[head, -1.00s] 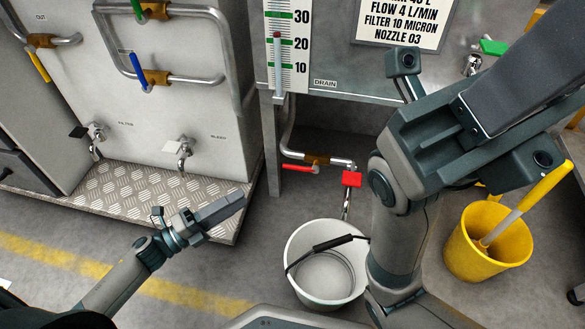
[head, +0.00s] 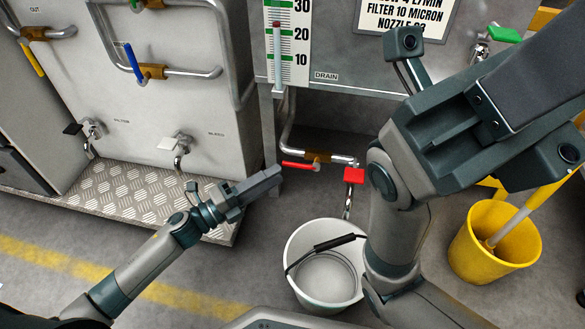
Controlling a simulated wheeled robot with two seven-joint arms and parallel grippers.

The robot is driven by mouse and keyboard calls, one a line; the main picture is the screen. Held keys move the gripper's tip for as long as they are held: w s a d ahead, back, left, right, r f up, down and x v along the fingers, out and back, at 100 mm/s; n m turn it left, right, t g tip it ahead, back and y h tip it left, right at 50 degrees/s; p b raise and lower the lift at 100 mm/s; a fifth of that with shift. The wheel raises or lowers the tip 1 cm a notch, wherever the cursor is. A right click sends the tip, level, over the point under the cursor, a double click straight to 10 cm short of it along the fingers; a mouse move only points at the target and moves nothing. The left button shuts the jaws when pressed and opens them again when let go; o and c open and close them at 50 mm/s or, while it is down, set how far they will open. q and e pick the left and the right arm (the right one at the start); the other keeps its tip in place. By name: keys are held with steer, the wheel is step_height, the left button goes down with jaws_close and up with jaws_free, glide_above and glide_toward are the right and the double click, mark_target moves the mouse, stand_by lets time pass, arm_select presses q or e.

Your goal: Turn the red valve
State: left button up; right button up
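The red valve is a red lever handle (head: 299,166) on a brass body (head: 318,157) in the drain pipe, under the grey cabinet. The lever points left along the pipe. My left gripper (head: 268,182) is at the lower left of the lever, apart from it in the picture. Its fingers look closed together and hold nothing that I can see. My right gripper (head: 530,50) is large and close to the camera at the upper right. Its fingers run out of the frame, and their opening cannot be made out.
A red square-handled tap (head: 354,175) ends the drain pipe above a white bucket (head: 302,241). A yellow bucket (head: 470,258) stands at the right. A blue lever (head: 134,63) and a tread-plate step (head: 105,190) are at the left. Floor before the step is clear.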

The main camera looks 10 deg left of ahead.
mark_target(293, 163)
arm_select(q)
steer(key=shift+b+x, duration=0.9)
steer(key=shift+x, duration=2.5)
steer(key=shift+c, duration=0.3)
jaws_close()
